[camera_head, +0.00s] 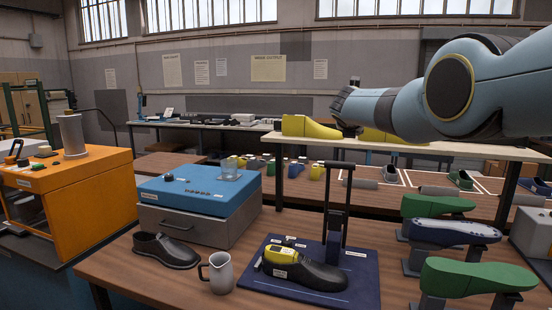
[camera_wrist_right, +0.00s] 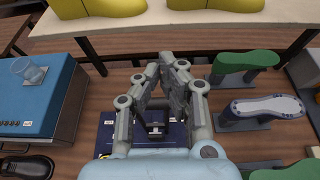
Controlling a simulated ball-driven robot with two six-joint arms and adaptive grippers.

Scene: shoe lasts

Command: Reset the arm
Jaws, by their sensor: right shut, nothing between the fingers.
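My right arm (camera_head: 400,105) reaches in from the right in the head view, pale blue and held high above the workbench. Its gripper (camera_head: 350,128) hangs at the arm's end, in front of the shelf with yellow lasts and above the black press stand. In the right wrist view the right gripper (camera_wrist_right: 165,68) has its grey fingers together at the tips, with nothing between them. It is apart from the bench and the things on it. My left gripper is in neither view.
A black shoe with a yellow last (camera_head: 305,268) lies on a blue board (camera_head: 365,295) below the black stand (camera_head: 336,225). A mug (camera_head: 220,273), a black shoe (camera_head: 165,250) and a blue-topped drawer box (camera_head: 200,198) stand left. Green lasts (camera_head: 475,278) are right. Yellow lasts (camera_head: 308,127) line the shelf.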

